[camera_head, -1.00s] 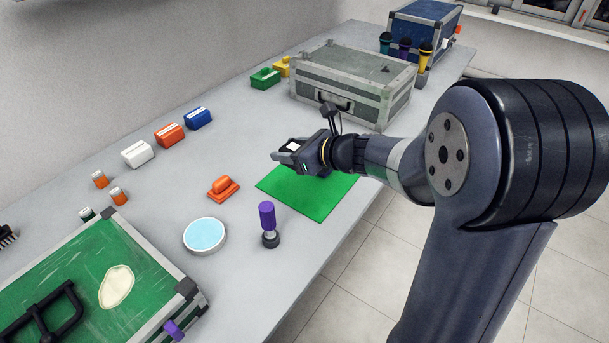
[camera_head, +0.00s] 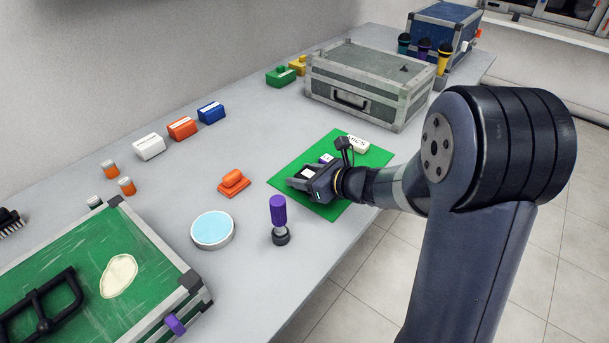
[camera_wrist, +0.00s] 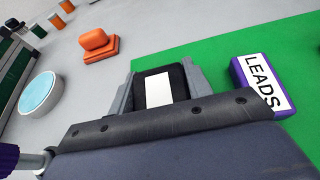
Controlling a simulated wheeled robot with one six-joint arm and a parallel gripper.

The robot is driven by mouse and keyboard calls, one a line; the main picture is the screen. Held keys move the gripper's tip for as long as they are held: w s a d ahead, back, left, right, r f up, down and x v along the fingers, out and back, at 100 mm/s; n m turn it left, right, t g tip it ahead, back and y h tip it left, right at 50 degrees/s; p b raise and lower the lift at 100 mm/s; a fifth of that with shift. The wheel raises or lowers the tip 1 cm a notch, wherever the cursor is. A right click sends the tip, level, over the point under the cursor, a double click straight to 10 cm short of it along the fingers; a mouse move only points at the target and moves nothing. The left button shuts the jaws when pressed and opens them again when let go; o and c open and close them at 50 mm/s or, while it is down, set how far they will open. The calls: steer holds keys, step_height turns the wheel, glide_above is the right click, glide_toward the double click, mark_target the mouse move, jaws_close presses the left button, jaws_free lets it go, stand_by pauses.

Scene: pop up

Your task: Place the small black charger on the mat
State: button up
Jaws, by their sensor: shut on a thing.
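The small black charger (camera_wrist: 160,88) with a white label is between the two fingers of my gripper (camera_wrist: 160,85) in the wrist view. The fingers are shut on its sides. In the head view my gripper (camera_head: 303,177) is over the left part of the green mat (camera_head: 318,152), with the charger's white top (camera_head: 307,173) showing. The mat also fills the wrist view's right side (camera_wrist: 230,55). I cannot tell whether the charger touches the mat or hangs above it.
On the mat are a purple block marked LEADS (camera_wrist: 262,85) and a white block marked MICS (camera_head: 357,144). An orange stamp-like object (camera_head: 234,183), a purple-handled object (camera_head: 279,220) and a blue-topped round tin (camera_head: 212,230) stand left of it. A grey case (camera_head: 365,85) stands behind.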

steer(key=o, duration=1.1)
steer(key=shift+r+p, duration=0.25)
steer(key=shift+p, duration=0.1)
steer(key=p+v, duration=0.2)
steer(key=v, duration=1)
